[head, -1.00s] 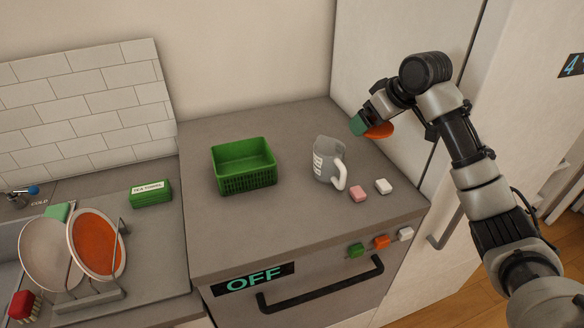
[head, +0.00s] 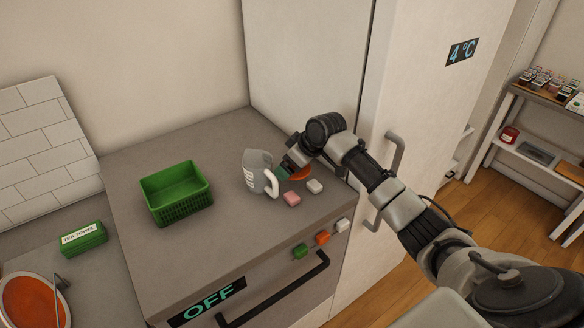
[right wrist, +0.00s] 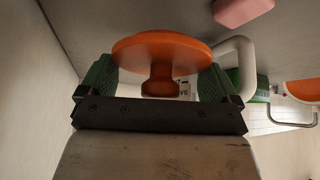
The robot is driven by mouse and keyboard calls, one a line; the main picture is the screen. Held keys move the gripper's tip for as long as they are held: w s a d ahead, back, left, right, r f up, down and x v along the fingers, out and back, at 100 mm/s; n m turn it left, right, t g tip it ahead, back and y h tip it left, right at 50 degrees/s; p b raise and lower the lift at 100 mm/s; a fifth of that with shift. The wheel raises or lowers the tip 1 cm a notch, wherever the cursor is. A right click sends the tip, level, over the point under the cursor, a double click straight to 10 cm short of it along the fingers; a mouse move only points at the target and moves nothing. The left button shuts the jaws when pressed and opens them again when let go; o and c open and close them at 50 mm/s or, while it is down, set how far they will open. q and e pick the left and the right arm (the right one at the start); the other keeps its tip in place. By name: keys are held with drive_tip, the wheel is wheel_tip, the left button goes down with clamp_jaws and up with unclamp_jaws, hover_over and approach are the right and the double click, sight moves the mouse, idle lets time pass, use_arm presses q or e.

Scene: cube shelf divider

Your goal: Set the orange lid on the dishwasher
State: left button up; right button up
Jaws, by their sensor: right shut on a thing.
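The orange lid (right wrist: 163,52) is a round disc with a knob, and the knob sits between the green finger pads of my right gripper (right wrist: 160,84) in the right wrist view. My right gripper (head: 290,172) is shut on it. In the head view the orange lid (head: 301,174) shows partly behind the gripper, low over the back right of the dishwasher top (head: 225,145). I cannot tell whether it touches the surface. The dishwasher front carries an OFF display (head: 207,300). My left gripper is not in view.
A green basket (head: 176,194) stands further left. The tall fridge (head: 310,70) rises to the right and behind.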

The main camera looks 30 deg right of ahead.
wheel_tip(320, 180, down, 2)
drive_tip(key=shift+f+p, duration=0.2)
drive_tip(key=shift+p, duration=0.1)
drive_tip(key=shift+f, duration=0.25)
drive_tip(key=shift+f, duration=0.15)
drive_tip(key=o, duration=0.6)
drive_tip(key=shift+r, duration=0.25)
drive_tip(key=shift+b+v, duration=1.35)
drive_tip(key=shift+v, duration=4.6)
